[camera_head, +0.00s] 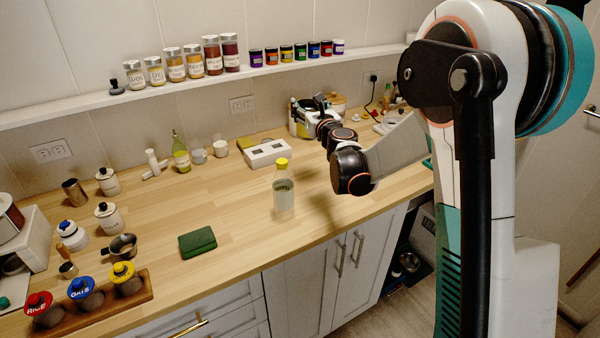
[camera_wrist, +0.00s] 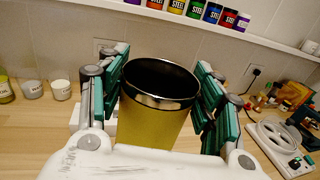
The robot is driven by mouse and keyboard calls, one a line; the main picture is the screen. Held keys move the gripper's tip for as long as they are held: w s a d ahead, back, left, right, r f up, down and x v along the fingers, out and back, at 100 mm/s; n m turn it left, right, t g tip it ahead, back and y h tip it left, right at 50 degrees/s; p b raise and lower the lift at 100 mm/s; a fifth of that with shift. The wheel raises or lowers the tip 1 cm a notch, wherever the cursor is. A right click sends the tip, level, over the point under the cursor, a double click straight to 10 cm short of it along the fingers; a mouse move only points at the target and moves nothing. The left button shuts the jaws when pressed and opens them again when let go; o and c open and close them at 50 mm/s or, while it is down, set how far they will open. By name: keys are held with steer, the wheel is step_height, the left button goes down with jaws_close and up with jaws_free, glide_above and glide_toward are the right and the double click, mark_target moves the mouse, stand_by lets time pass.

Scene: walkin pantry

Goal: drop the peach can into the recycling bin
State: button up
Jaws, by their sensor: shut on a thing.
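A yellow can (camera_wrist: 155,125) with a shiny silver rim and a dark inside stands between my fingers in the wrist view; I take it for the peach can. My gripper (camera_wrist: 160,78) is shut on it, with green-padded fingers on both sides. In the head view my gripper (camera_head: 303,118) is over the back of the wooden counter, partly hidden by my arm, and the can cannot be made out clearly there. I cannot identify a recycling bin in either view.
A bottle with a yellow cap (camera_head: 284,190) stands near the counter's front edge. A white box (camera_head: 268,153) lies behind it. A shelf (camera_head: 130,98) with jars runs along the wall above. A green folded cloth (camera_head: 198,242) lies on the clear middle counter. Dark items (camera_head: 408,264) are on the floor.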

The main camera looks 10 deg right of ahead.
step_height(320, 180, down, 18)
steer(key=b, duration=0.5)
steer(key=shift+b, duration=0.3)
steer(key=shift+f, duration=0.2)
steer(key=o, duration=1.1)
steer(key=shift+c, duration=0.2)
